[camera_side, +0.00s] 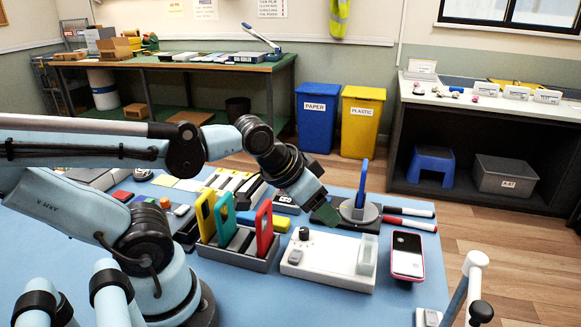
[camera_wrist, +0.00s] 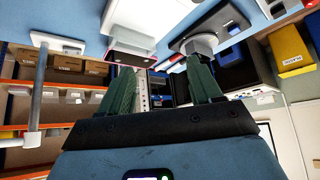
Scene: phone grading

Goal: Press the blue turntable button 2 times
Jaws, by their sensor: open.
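The turntable (camera_side: 371,222) has a dark base and a round grey disc, with a blue phone (camera_side: 363,182) standing upright on it. In the wrist view the turntable's dark base (camera_wrist: 208,28) is at the top right. My gripper (camera_side: 325,213) hangs tilted just left of the turntable disc, above the bench. In the wrist view, the green fingers of my gripper (camera_wrist: 163,70) stand wide apart with nothing between them.
A white device with a black knob (camera_side: 318,273) stands in front of my gripper. A rack (camera_side: 236,262) of yellow, teal and red phones is to its left.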

